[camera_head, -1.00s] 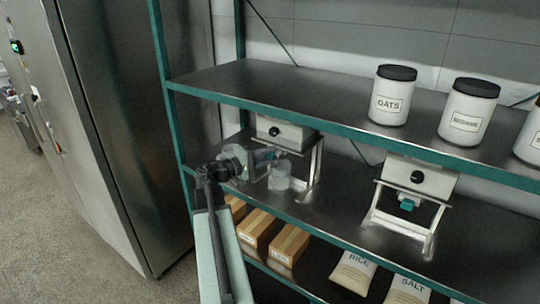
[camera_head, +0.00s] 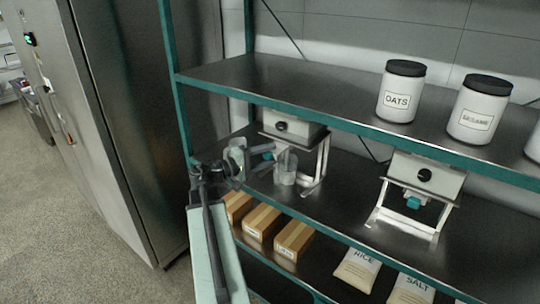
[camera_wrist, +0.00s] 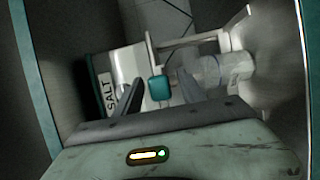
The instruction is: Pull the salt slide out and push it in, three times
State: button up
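The salt dispenser is a white box with a dark round knob (camera_head: 281,126) on a metal stand, at the left of the middle shelf. In the wrist view its SALT label (camera_wrist: 109,92) shows sideways. Its teal slide handle (camera_wrist: 160,87) shows between my fingers in that view, apart from both. My gripper (camera_wrist: 159,76) is open, in front of the handle; its fingers are hard to make out in the head view. A clear cup (camera_head: 286,169) stands under the dispenser and also shows in the wrist view (camera_wrist: 230,68).
A second dispenser (camera_head: 425,176) with a teal handle stands to the right. OATS (camera_head: 400,90) and SESAME (camera_head: 472,108) jars stand on the upper shelf (camera_head: 330,90). Boxes (camera_head: 293,239) and RICE (camera_head: 357,268) and SALT (camera_head: 410,288) bags lie below. A green shelf post (camera_head: 177,90) is close on the left.

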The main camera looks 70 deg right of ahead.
jog(key=v, duration=0.7)
jog(key=shift+w+a, duration=0.25)
jog(key=shift+w, duration=0.05)
jog(key=w+a+f+n+t, duration=0.3)
jog(key=w+a+f+t, duration=0.1)
jog(key=w+a, duration=0.7)
jog(key=w+a+f+n+t, duration=0.2)
jog(key=w+a+f+t, duration=0.25)
jog(key=w+a, duration=0.65)
jog(key=w+a+f+n+t+y, duration=0.1)
jog(key=w+a+f+t+y, duration=0.15)
jog(key=w+a+f, duration=0.4)
jog(key=w+a+f+n+t+y, duration=0.1)
jog(key=w+a+f+n+y, duration=0.15)
jog(key=a, duration=0.75)
jog(key=a+f+y, duration=0.3)
jog(key=a+y, duration=0.1)
jog(key=a, duration=0.6)
jog(key=a+f+y, duration=0.3)
jog(key=a+y, duration=0.1)
jog(key=a, duration=0.5)
jog(key=shift+s+a+y, duration=0.3)
jog(key=shift+s+a, duration=0.1)
jog(key=shift+s, duration=0.1)
